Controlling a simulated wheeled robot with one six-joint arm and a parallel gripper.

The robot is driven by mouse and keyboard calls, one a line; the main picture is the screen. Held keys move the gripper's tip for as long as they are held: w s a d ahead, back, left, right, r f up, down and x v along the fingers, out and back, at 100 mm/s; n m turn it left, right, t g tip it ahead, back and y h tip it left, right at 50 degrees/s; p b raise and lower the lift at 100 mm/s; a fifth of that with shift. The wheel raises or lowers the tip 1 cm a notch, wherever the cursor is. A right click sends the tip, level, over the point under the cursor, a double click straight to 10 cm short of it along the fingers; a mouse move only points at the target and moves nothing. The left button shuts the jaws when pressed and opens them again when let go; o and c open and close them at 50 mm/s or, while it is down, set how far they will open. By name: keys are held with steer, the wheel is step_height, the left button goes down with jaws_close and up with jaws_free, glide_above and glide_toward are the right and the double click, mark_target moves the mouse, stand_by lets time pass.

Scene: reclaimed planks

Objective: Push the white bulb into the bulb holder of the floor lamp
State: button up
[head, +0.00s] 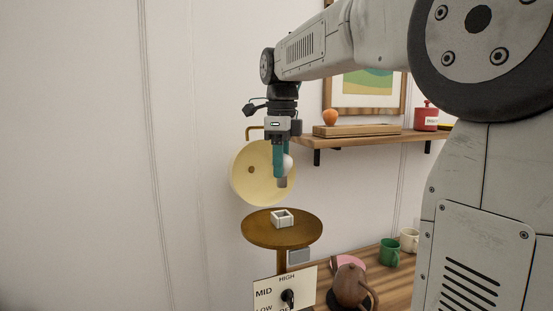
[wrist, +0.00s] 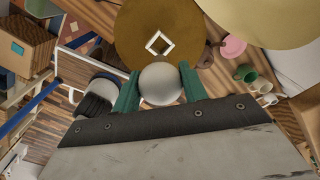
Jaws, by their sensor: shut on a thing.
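My gripper (head: 281,163) points down with its teal fingers shut on the white bulb (head: 288,164). In the wrist view the bulb (wrist: 160,84) sits between the two fingertips, its round top facing the camera. Its grey base points downward in the head view. The bulb holder (head: 282,218) is a white square socket on a round brown wooden top (head: 258,231). The holder also shows in the wrist view (wrist: 169,43). The bulb hangs above the holder, clearly apart from it. A pale yellow lamp shade (head: 246,178) is tilted beside and behind the gripper.
A wall shelf (head: 372,141) at the right carries an orange, a wooden block and a red canister (head: 425,117). Below right, a wooden table holds a brown teapot (head: 350,286), a green mug (head: 389,252) and a cream mug (head: 409,240). A dial panel (head: 270,293) stands in front.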

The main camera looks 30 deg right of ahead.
mark_target(282, 187)
steer(key=shift+f, duration=4.1)
steer(key=shift+f, duration=0.6)
steer(key=o, duration=1)
steer(key=shift+o, duration=0.2)
steer(key=shift+r, duration=0.1)
step_height(282, 187, up, 8)
steer(key=shift+f, duration=0.2)
